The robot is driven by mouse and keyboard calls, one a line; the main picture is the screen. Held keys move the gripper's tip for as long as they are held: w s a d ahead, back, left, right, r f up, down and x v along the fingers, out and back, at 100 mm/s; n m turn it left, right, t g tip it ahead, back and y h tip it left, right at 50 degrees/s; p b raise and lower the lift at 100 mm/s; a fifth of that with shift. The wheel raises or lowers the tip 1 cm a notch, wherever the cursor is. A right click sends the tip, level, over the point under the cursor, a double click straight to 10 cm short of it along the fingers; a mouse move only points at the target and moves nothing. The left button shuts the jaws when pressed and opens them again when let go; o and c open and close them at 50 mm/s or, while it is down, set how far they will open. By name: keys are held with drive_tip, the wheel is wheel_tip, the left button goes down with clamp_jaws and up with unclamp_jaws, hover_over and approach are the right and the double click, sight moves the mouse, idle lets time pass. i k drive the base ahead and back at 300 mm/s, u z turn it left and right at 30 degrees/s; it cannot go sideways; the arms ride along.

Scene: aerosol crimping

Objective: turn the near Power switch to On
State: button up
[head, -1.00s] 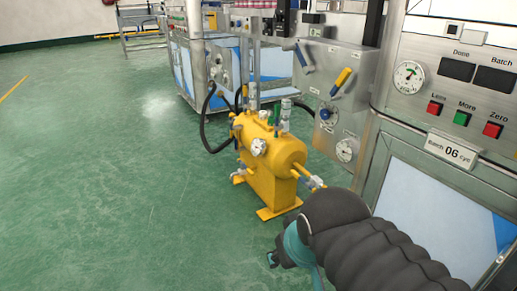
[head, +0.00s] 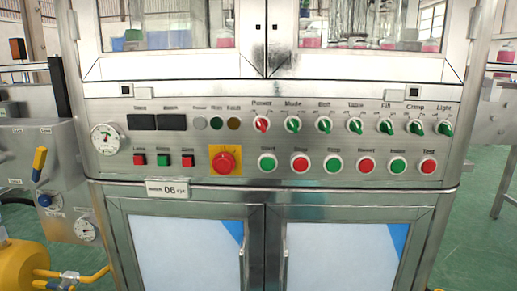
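The Power switch (head: 262,124) is a rotary knob with a red handle on a pale round base. It is the leftmost knob of the upper row on the steel control panel (head: 330,107), under a label that reads Power. Its handle looks slightly tilted from upright; the position marks are too small to read. Nothing covers it. My gripper and arm are not in view.
More rotary knobs with green handles, such as the Mode switch (head: 293,125), run to the right. A red mushroom button (head: 225,162) on a yellow plate and several green and red push buttons sit below. A yellow tank (head: 20,265) stands at lower left.

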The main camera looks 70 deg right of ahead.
sight(261, 124)
drive_tip(key=z, duration=2.75)
drive_tip(key=k, duration=0.4)
drive_tip(key=z, duration=0.85)
